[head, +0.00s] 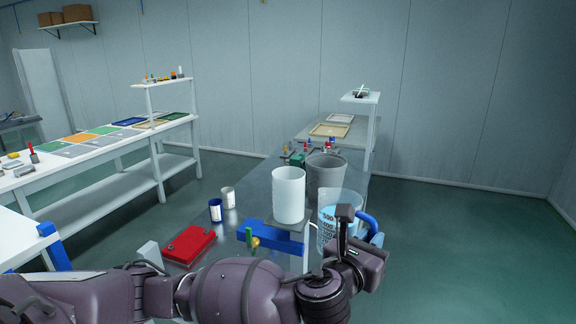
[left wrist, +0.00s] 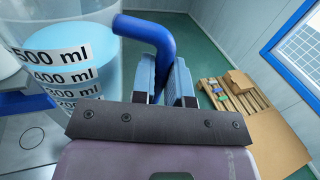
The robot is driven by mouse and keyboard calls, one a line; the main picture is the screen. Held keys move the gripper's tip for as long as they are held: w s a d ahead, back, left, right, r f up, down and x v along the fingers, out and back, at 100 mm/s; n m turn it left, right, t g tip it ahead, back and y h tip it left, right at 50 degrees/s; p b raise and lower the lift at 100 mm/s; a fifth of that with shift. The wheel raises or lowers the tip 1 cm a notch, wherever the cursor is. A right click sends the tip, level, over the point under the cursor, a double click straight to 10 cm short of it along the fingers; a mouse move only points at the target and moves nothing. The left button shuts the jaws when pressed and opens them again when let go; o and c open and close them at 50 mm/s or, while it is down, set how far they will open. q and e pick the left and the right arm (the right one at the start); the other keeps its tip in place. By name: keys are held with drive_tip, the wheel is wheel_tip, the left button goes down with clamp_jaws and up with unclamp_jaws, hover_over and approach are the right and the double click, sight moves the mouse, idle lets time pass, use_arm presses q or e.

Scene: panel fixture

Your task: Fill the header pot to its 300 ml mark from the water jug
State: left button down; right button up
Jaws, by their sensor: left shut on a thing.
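The water jug (head: 328,208) is clear, holds blue water and has a blue handle (head: 369,224). In the left wrist view the jug (left wrist: 62,85) carries printed ml marks, and its water surface lies near the 500 ml mark. My left gripper (head: 361,236) is shut on the handle; its fingers (left wrist: 163,78) sit either side of it. The jug looks upright, just right of the white header pot (head: 289,195). The pot stands on a raised support with a blue part (head: 268,236) and a brass tap (head: 255,243). Its contents and 300 ml mark cannot be seen. My right gripper is out of view.
A grey bucket (head: 326,174) stands behind the pot and jug. A red case (head: 189,245), a blue cup (head: 215,210) and a white cup (head: 228,197) are on the bench to the left. The floor right of the jug is open.

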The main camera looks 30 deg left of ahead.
sight(367, 218)
use_arm(q)
drive_tip(key=shift+w+r, duration=0.2)
drive_tip(key=shift+r, duration=0.75)
drive_tip(key=shift+r+p, duration=0.1)
drive_tip(key=shift+p, duration=0.2)
drive_tip(key=shift+w+a+r+n, duration=0.1)
drive_tip(key=shift+a+r+n, duration=0.25)
drive_tip(key=shift+r+n, duration=0.35)
drive_tip(key=shift+w+a+r+n, duration=0.1)
drive_tip(key=shift+a+r+n, duration=0.25)
drive_tip(key=shift+r+n, duration=0.35)
drive_tip(key=shift+w+a+r+n+g+p, duration=0.15)
drive_tip(key=shift+a+r+n, duration=0.15)
drive_tip(key=shift+r, duration=0.2)
drive_tip(key=shift+s+a+r+n+g+p, duration=0.1)
drive_tip(key=shift+a+r+n+g+p, duration=0.15)
drive_tip(key=shift+r, duration=0.25)
drive_tip(key=shift+w+a+r+n, duration=0.2)
drive_tip(key=shift+a+r+n, duration=0.4)
drive_tip(key=shift+r, duration=0.2)
drive_tip(key=shift+a+r, duration=0.2)
drive_tip(key=shift+r, duration=0.05)
